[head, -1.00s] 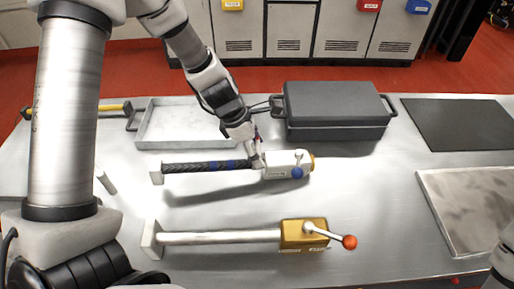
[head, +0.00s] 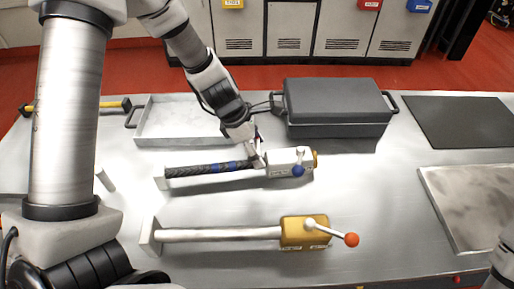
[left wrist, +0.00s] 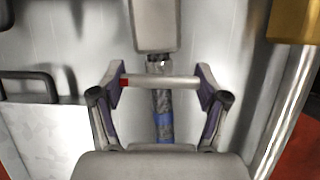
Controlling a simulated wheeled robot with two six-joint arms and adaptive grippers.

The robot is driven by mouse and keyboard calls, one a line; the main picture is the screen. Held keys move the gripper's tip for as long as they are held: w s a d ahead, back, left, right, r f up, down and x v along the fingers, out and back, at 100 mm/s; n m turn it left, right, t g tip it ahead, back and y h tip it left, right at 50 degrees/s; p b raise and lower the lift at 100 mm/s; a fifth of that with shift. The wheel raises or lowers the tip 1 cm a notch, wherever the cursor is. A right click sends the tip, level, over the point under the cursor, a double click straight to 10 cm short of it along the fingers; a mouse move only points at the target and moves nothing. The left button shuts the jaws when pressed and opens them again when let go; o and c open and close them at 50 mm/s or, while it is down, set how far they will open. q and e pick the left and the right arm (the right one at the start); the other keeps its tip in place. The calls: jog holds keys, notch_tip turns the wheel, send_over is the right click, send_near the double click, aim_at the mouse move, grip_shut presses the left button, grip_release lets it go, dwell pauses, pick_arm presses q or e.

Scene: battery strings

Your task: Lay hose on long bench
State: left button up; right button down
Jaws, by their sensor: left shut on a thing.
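The hose (head: 205,170) is dark and braided with blue bands. It has a small pale block at its left end and a white valve block (head: 285,158) with a blue knob at its right end. My left gripper (head: 256,158) is over the hose beside the valve block. In the left wrist view, its fingers (left wrist: 160,82) are shut on a short pale crossbar with a red end, which lies across the hose (left wrist: 163,115). The hose is low over the metal bench (head: 380,215), with its shadow close under it. I cannot tell whether it touches.
A pale pipe with a gold valve block (head: 305,232) and a red-ball lever lies in front of the hose. Behind are a shallow tray (head: 180,141) and a grey lidded case (head: 336,105). A dark mat (head: 465,122) and a metal plate (head: 475,200) lie at right.

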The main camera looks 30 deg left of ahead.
aim_at(240, 161)
pick_arm(q)
jog(key=shift+s+f, duration=0.2)
jog(key=shift+f, duration=0.2)
jog(key=o, duration=1.7)
jog(key=shift+o, duration=0.6)
jog(key=shift+w, duration=0.2)
jog(key=shift+v, duration=0.8)
jog(key=v, duration=1)
jog(key=shift+r, duration=0.2)
